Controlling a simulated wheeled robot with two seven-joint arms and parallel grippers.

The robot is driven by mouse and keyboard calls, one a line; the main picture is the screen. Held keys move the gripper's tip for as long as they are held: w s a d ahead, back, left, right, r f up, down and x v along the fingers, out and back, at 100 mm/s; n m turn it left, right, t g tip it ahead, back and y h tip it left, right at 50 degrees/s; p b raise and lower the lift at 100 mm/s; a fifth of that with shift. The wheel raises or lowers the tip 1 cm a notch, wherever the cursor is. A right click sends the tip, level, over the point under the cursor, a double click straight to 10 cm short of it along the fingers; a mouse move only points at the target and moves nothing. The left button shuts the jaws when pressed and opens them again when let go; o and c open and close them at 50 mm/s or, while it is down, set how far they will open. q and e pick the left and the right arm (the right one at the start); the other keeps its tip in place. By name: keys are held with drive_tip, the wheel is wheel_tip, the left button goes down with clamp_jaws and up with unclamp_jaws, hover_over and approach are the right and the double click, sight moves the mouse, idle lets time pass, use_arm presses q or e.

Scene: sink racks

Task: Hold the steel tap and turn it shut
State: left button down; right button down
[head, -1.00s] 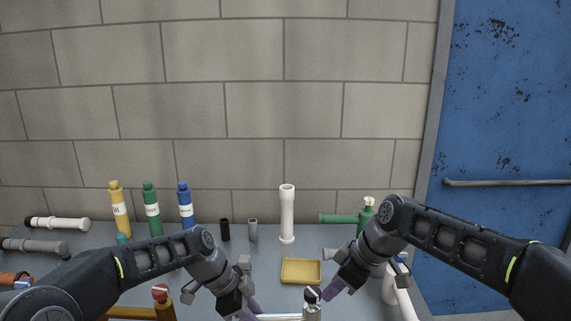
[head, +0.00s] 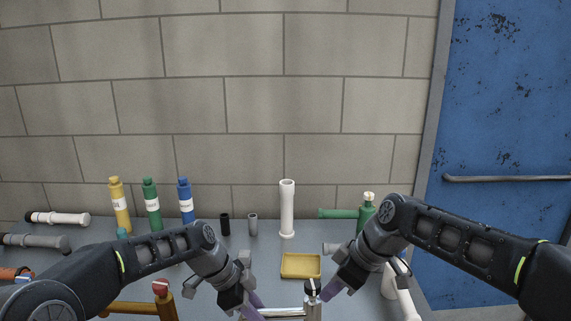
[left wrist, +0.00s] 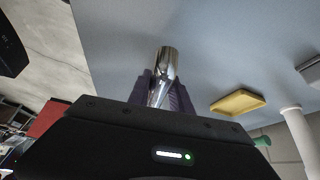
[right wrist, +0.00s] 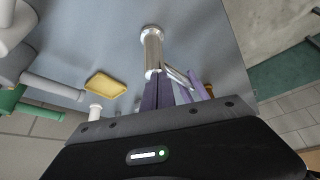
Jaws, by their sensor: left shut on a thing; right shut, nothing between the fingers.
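The steel tap (head: 313,311) stands at the bottom edge of the head view, with its spout (head: 283,312) reaching left and a dark-marked handle on top. My left gripper (head: 250,304) is shut on the spout. The left wrist view shows shiny steel (left wrist: 167,63) between its purple fingers. My right gripper (head: 328,290) is shut and empty, just right of the tap's top. In the right wrist view, its fingers (right wrist: 165,93) are close to the steel tap (right wrist: 152,50). I cannot tell whether they touch the handle. The tap's base is cut off in the head view.
A yellow tray (head: 301,266) lies just behind the tap. A brown tap with a red top (head: 161,291) stands to the left. A white pipe (head: 287,209), bottles (head: 152,206) and a green tap (head: 366,212) stand at the back. White piping (head: 402,296) is at the right.

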drive_tip(key=shift+r, duration=0.1)
use_arm(q)
drive_tip(key=shift+a, duration=0.1)
use_arm(e)
wheel_tip(320, 180, up, 6)
drive_tip(key=shift+w+f, duration=0.1)
idle(0.5)
use_arm(q)
drive_tip(key=c, duration=1.1)
unclamp_jaws()
drive_tip(key=shift+a+r, duration=0.1)
drive_tip(key=v, duration=1.1)
drive_tip(key=shift+a+r, duration=0.15)
drive_tip(key=shift+r, duration=0.2)
use_arm(e)
drive_tip(key=shift+f, duration=0.1)
